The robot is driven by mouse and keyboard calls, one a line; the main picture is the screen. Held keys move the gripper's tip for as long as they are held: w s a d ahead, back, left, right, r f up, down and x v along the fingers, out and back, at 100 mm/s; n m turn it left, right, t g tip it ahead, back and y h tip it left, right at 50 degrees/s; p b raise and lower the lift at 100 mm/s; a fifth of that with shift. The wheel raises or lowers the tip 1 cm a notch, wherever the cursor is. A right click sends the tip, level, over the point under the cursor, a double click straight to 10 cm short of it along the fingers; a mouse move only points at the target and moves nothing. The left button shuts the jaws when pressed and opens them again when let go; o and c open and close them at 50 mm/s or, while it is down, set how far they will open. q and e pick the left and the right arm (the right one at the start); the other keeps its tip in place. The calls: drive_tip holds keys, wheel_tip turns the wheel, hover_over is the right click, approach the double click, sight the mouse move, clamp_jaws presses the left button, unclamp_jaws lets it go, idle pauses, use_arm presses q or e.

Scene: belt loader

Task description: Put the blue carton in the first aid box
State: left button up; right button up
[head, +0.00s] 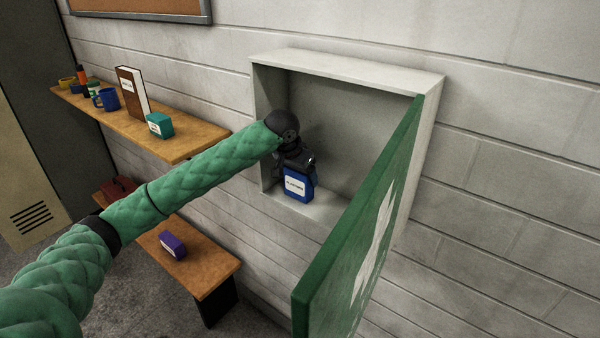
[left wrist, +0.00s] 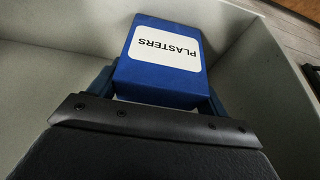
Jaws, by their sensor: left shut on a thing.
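The blue carton (head: 298,187) has a white label and is inside the first aid box (head: 347,66), low and toward its left side. In the left wrist view the carton (left wrist: 163,75) shows the word PLASTERS, upside down. My left gripper (head: 299,165) reaches into the box and is shut on the carton. The carton is at or just above the box floor; I cannot tell if it touches. The box's green door (head: 345,240) with a white cross hangs open to the right. My right gripper is not in view.
A wooden shelf (head: 185,145) at left holds a teal carton (head: 160,125), a book (head: 132,93) and mugs (head: 106,99). A bench (head: 210,262) below holds a purple carton (head: 172,244). The rest of the box is empty; its walls and the open door are close by.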

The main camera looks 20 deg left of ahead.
use_arm(q)
drive_tip(key=shift+f, duration=0.1)
drive_tip(key=o, duration=1)
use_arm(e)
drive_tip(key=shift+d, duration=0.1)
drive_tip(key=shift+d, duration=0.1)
use_arm(q)
drive_tip(key=shift+s+r+b, duration=0.15)
drive_tip(key=shift+r+b, duration=0.2)
drive_tip(key=b+v, duration=0.5)
drive_tip(key=v, duration=0.6)
drive_tip(key=shift+r+b, duration=0.3)
drive_tip(key=shift+b, duration=0.1)
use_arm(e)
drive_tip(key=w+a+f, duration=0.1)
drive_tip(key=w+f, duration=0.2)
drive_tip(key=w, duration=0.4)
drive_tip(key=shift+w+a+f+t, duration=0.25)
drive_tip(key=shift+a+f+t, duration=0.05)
